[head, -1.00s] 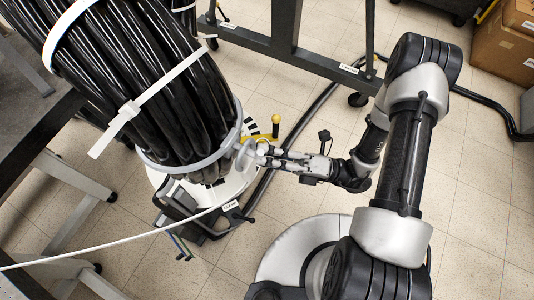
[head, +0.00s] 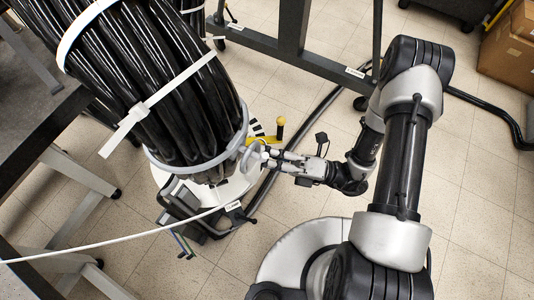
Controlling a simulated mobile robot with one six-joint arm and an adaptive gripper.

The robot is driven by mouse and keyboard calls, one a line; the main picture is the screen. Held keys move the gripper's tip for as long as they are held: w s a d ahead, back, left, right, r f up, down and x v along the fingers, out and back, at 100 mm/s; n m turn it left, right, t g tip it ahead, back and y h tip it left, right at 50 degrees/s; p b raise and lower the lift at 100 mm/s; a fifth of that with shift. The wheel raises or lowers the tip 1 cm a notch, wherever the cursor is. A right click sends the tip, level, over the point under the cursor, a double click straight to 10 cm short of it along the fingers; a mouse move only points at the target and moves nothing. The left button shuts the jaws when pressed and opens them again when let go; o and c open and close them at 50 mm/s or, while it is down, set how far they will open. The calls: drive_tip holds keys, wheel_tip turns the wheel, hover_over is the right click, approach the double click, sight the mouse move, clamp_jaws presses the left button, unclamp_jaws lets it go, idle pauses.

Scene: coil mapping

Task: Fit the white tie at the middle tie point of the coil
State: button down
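The coil (head: 190,113) is a thick bundle of black cable on the left in the head view, held at its lower end by a grey ring (head: 195,165). A white tie (head: 170,88) crosses the coil's face, with a square head (head: 138,113) and a loose tail sticking out lower left. Another white tie (head: 84,28) curves round the coil higher up. My gripper (head: 262,155) is at the coil's lower right edge, beside the grey ring. Its fingertips are small and overlap a pale rounded part there; I cannot tell whether they hold it.
A long thin white line (head: 120,239) runs across the lower left. Cardboard boxes (head: 508,50) are at the upper right. A black hose lies on the tiled floor.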

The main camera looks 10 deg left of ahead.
drive_tip(key=shift+a+r, duration=0.2)
drive_tip(key=shift+a, duration=0.45)
idle(1.1)
drive_tip(key=c, duration=1.6)
unclamp_jaws()
drive_tip(key=shift+o, duration=0.2)
drive_tip(key=v, duration=1.2)
drive_tip(key=s+d+r+n+t+h, duration=0.2)
drive_tip(key=d+r+n+h, duration=0.2)
drive_tip(key=r+n+h, duration=0.6)
drive_tip(key=s+d+r+n+t+h, duration=0.2)
drive_tip(key=r+n+h, duration=0.9)
drive_tip(key=n, duration=1.1)
drive_tip(key=s+d+r, duration=0.1)
drive_tip(key=d, duration=0.1)
drive_tip(key=shift+d+r+t+h, duration=0.25)
drive_tip(key=shift+d+t+h, duration=0.05)
drive_tip(key=shift+d+t, duration=0.1)
